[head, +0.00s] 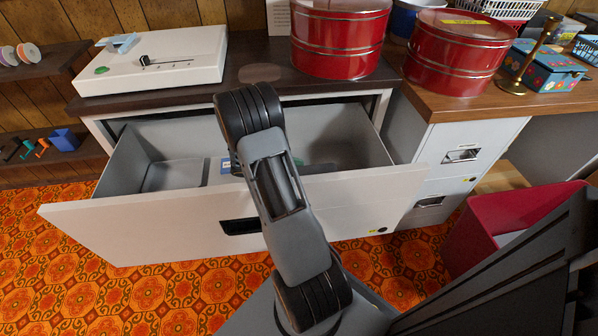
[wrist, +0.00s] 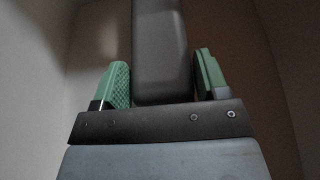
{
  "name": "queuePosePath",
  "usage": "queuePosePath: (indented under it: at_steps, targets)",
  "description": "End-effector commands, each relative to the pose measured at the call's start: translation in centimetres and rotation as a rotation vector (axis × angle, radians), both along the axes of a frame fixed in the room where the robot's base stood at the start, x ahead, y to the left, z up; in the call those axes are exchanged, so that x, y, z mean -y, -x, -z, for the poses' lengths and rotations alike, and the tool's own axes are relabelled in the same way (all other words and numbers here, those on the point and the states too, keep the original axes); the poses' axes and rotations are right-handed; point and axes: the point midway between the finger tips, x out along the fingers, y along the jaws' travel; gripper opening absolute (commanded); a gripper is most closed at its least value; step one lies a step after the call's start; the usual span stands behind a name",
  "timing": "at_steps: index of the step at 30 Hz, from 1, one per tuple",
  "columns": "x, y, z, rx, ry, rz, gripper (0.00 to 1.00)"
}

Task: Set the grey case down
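The grey case (wrist: 160,50) fills the middle of the wrist view, between the two green-padded fingers of my gripper (wrist: 162,82). The fingers lie close along both its sides, and my gripper looks shut on it. The case's far end runs out of the top of the picture. In the head view my arm reaches down into the open drawer (head: 125,165). My gripper and the case are hidden there behind my arm.
A shallow grey tray (head: 175,174) lies in the drawer's left part, and a small blue item (head: 226,165) sits by my arm. Red tins (head: 338,40) and a white device (head: 152,62) stand above. A red bin (head: 500,222) stands at right.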

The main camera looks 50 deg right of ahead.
Motion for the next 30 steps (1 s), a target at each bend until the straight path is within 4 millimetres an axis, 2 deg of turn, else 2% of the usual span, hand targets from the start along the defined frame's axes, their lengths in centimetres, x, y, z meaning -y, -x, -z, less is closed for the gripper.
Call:
queuePosePath:
  at_steps: [1,6,16,20,30]
  targets:
    - [0.0,0.0,0.0,0.000,0.000,0.000,0.72]
    - [0.0,0.0,0.0,0.000,0.000,0.000,0.89]
    - [-0.1,-0.1,-0.5,0.000,0.000,-0.001,0.89]
    - [-1.4,-1.2,-1.3,0.002,0.000,-0.004,0.89]
    - [-6.0,-5.1,-3.8,0.001,0.001,-0.003,0.89]
